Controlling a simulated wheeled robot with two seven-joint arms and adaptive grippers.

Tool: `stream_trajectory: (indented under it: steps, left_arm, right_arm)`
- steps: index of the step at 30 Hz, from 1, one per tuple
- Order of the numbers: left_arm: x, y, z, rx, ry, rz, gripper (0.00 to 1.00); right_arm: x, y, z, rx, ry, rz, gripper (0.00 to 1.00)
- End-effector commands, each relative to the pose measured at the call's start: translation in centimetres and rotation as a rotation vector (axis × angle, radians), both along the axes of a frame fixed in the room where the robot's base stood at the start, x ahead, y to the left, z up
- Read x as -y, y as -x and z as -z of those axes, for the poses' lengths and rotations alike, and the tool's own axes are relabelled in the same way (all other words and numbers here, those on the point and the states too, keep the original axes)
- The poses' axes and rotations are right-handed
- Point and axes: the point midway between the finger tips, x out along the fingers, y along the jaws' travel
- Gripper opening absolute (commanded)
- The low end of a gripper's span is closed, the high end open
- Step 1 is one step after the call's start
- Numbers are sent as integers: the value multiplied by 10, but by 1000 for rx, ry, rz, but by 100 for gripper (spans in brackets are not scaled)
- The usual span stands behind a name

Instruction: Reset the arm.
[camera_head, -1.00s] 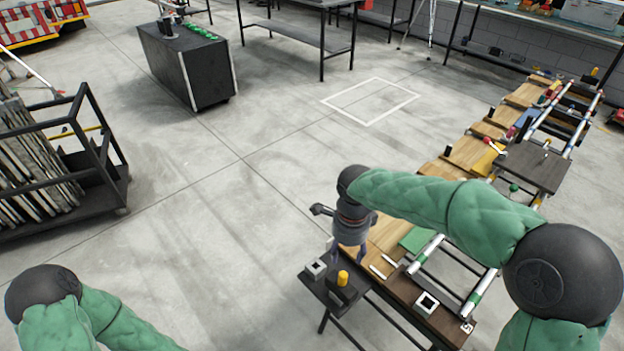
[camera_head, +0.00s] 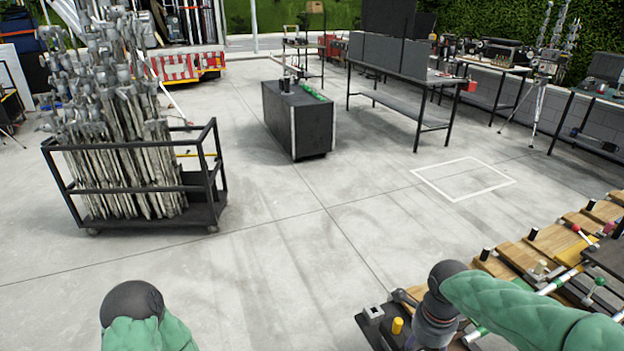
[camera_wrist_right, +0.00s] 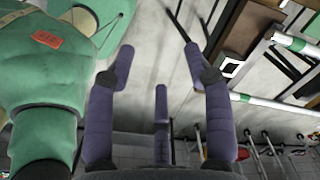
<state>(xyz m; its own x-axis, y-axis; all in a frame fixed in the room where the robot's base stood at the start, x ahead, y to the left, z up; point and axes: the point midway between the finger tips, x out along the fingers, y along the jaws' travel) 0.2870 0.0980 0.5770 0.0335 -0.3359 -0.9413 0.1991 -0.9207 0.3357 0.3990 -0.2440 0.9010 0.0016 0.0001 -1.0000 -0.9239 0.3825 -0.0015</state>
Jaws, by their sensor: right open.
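My right arm comes in from the right in the head view, in green padding. Its wrist and gripper (camera_head: 420,341) hang beside the near end of the wood-topped bench, partly cut off by the lower edge. In the right wrist view the purple-grey fingers (camera_wrist_right: 159,66) are spread apart with nothing between them, so the gripper is open and empty. Of my left arm only a dark joint and green padding (camera_head: 145,318) show at the bottom left. The left gripper is out of view.
The wood-topped bench (camera_head: 556,240) carries loose parts, including a yellow cylinder (camera_head: 397,326) and a small white-framed block (camera_head: 373,312) close to my right gripper. A black cart (camera_head: 208,212) stands left, a black cabinet (camera_head: 312,130) behind. The middle floor is clear.

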Motion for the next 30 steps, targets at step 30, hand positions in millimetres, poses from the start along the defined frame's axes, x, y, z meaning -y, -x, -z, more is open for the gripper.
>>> stream_trajectory:
  steps: [30]
  left_arm:
    - [0, 0, -17, 0, 0, 0, 50]
  right_arm:
    - [-96, 12, 171, 111, -262, -919, 52]
